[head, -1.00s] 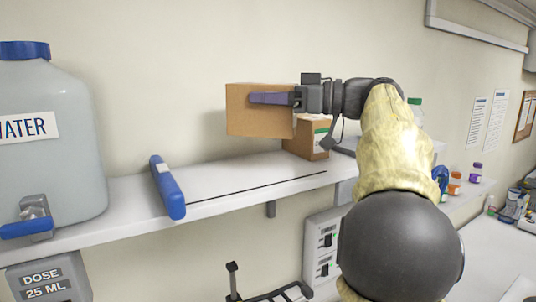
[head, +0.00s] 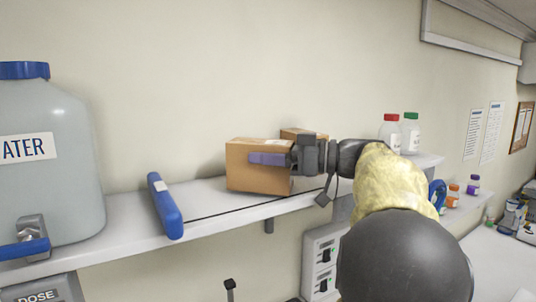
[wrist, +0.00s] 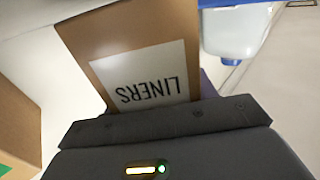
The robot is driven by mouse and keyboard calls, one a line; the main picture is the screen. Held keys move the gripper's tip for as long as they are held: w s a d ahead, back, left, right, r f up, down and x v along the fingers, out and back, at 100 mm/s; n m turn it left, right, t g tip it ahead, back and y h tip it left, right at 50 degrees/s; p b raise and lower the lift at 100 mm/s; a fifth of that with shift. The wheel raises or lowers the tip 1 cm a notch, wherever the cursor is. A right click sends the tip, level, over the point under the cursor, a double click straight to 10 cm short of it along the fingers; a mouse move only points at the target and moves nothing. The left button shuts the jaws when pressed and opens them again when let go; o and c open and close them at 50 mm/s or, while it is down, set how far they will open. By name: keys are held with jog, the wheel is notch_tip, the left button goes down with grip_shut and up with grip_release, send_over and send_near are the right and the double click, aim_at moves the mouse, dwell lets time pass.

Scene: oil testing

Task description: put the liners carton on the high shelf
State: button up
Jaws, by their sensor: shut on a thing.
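The liners carton (head: 258,178) is a brown box. Its white LINERS label (wrist: 145,75) shows upside down in the wrist view. My gripper (head: 270,159) is shut on the carton, with a purple finger along its near side. The carton is upright, at the front part of the high shelf (head: 120,215). Its bottom is at or just above the shelf top; I cannot tell whether it touches. My gripper hides the carton's right end in the head view.
A second brown carton (head: 298,134) stands just behind and right of the held one. Bottles with red and green caps (head: 390,132) stand further right. Shelf between blue object and carton is clear.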

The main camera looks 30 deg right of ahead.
jog(key=shift+f, duration=0.3)
jog(key=shift+f, duration=0.15)
jog(key=o, duration=1)
jog(key=b+v, duration=0.4)
jog(key=v, duration=0.8)
jog(key=shift+s, duration=0.1)
